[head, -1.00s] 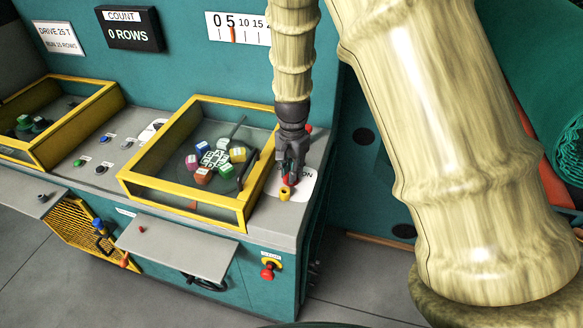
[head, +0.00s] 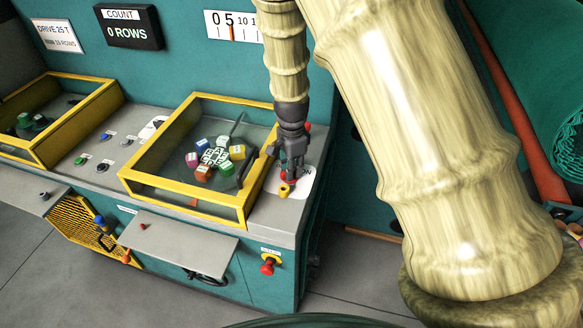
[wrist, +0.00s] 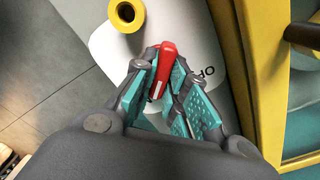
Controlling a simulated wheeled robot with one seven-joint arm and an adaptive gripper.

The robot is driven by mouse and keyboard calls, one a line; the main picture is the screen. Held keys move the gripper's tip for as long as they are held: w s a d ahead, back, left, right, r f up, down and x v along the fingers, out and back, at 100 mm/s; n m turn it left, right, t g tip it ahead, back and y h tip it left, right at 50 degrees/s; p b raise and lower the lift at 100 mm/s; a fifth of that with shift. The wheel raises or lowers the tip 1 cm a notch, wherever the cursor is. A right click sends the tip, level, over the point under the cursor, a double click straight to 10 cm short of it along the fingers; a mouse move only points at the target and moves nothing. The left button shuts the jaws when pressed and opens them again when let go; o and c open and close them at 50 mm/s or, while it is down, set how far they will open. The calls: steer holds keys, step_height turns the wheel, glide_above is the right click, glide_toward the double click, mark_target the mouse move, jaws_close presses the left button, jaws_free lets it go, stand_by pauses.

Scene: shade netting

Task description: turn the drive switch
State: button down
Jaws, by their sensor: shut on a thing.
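The drive switch shows as a red handle (wrist: 162,70) between my fingertips in the wrist view. It has a pale stripe at its near end and stands over a white label plate (wrist: 200,45) with partly hidden black letters. My gripper (wrist: 165,60) is shut on the red handle, one teal-padded finger on each side. In the head view my gripper (head: 290,168) points down at the right end of the grey console top, with a little red showing under it. The switch's base is mostly hidden by the fingers.
A yellow hollow cylinder (head: 285,190) stands just in front of the switch; it also shows in the wrist view (wrist: 126,14). A yellow-framed guard box (head: 183,198) with a dark handle stands close left. A red knob (head: 268,265) is on the console front below.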

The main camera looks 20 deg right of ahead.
steer(key=shift+w, duration=0.1)
steer(key=c, duration=1.4)
jaws_free()
steer(key=shift+c, duration=0.2)
step_height(320, 180, up, 12)
steer(key=shift+d+f, duration=0.1)
steer(key=s+d+f+n+h, duration=0.35)
steer(key=d+f+n, duration=0.25)
steer(key=d+f, duration=0.5)
steer(key=s+a+f+n+y+b, duration=0.1)
steer(key=s+a+f+n+b, duration=0.15)
steer(key=s+f, duration=0.65)
steer(key=s+a+f+n+y+b, duration=0.1)
steer(key=s+f+n+b, duration=0.15)
steer(key=s+f, duration=0.75)
steer(key=s+a+f+n+b, duration=0.2)
steer(key=s+f, duration=0.5)
steer(key=s+a+f+n+y+b, duration=0.1)
steer(key=s+a+f+n+b, duration=0.1)
steer(key=s+f, duration=0.5)
steer(key=shift+a+f+n, duration=0.3)
steer(key=shift+a+f, duration=0.05)
steer(key=shift+f, duration=0.35)
